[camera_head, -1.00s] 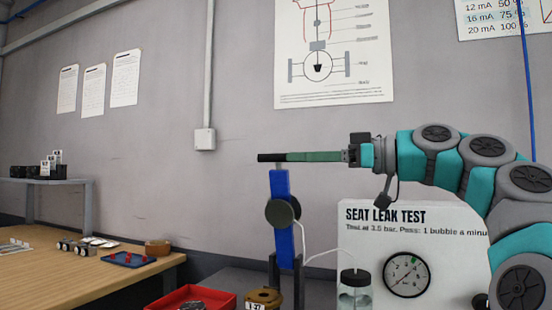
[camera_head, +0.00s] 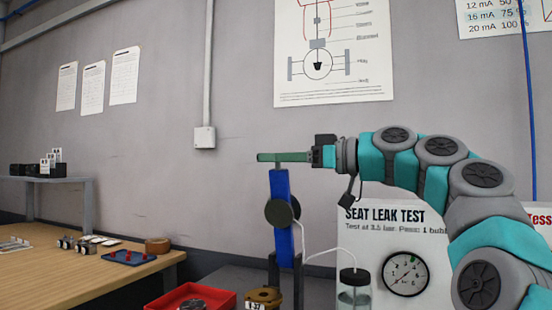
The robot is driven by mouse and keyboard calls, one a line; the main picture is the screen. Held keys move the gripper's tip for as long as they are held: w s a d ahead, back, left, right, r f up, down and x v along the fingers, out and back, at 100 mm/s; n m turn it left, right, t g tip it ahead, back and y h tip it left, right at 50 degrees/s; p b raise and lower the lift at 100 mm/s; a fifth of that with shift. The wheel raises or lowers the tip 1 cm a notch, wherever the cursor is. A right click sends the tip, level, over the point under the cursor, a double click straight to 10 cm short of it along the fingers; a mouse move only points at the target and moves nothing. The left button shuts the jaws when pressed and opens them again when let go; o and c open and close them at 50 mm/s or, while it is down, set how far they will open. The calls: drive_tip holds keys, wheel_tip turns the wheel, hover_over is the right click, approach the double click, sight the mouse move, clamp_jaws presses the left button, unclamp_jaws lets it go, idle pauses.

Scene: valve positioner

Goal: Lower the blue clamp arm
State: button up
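The blue clamp arm (camera_head: 282,190) stands upright, with a dark round disc (camera_head: 280,212) at its middle and dark posts (camera_head: 298,280) around its lower end. A short grey stem (camera_head: 278,165) rises from its top. My gripper (camera_head: 262,157) reaches in level from the right. Its green fingers lie across the top of the stem, where the black crossbar was visible before, and hide that bar. I see the fingers side-on as one strip, so their gap and any grip do not show.
The white seat leak test panel (camera_head: 345,255) with its gauge (camera_head: 405,274) stands right of the clamp, under my arm. A clear jar (camera_head: 354,298) with a thin tube is in front. A red tray (camera_head: 160,301) and brass part (camera_head: 264,297) sit lower left. The wall side left of the clamp is free.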

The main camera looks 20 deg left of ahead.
clamp_jaws()
idle(0.9)
